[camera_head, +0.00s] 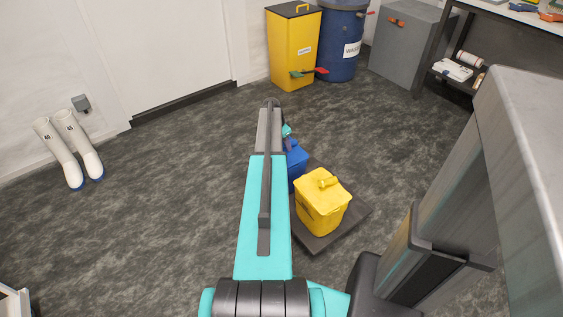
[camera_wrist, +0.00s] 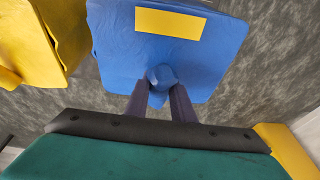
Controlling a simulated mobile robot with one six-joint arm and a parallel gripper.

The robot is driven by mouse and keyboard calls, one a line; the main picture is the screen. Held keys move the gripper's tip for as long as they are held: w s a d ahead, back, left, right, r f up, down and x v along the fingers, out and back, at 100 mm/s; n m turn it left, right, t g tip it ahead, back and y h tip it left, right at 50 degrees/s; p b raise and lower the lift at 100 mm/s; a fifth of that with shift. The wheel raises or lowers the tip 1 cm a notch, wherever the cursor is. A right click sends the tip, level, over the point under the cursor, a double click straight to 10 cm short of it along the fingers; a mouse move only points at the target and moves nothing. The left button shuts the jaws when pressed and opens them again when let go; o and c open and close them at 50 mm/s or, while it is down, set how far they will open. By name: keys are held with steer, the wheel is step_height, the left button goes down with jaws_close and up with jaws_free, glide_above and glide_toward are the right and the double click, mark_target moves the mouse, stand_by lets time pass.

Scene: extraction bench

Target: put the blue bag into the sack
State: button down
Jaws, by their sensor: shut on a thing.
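The blue bag (camera_head: 297,168) is partly hidden behind my arm in the head view, just beyond the yellow bag. In the wrist view the blue bag (camera_wrist: 190,45) fills the upper middle and shows a yellow label. My gripper (camera_wrist: 161,88) is shut on its knotted top, with one dark finger on each side. I cannot tell whether the bag touches the floor or hangs above it. I cannot make out a sack for certain in either view.
A yellow bag (camera_head: 322,204) stands on a dark flat mat (camera_head: 318,243) close to the blue bag. A yellow bin (camera_head: 293,50), a blue waste drum (camera_head: 340,35) and a grey cabinet (camera_head: 403,45) stand at the back. White boots (camera_head: 67,150) stand left. The middle-left floor is clear.

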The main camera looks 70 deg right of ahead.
steer(key=shift+r, duration=0.4)
steer(key=shift+r+p, duration=0.5)
steer(key=shift+r, duration=0.7)
step_height(320, 180, up, 30)
steer(key=p, duration=1.4)
steer(key=shift+p, duration=0.35)
step_height(320, 180, up, 30)
steer(key=p, duration=1.4)
steer(key=shift+d, duration=0.1)
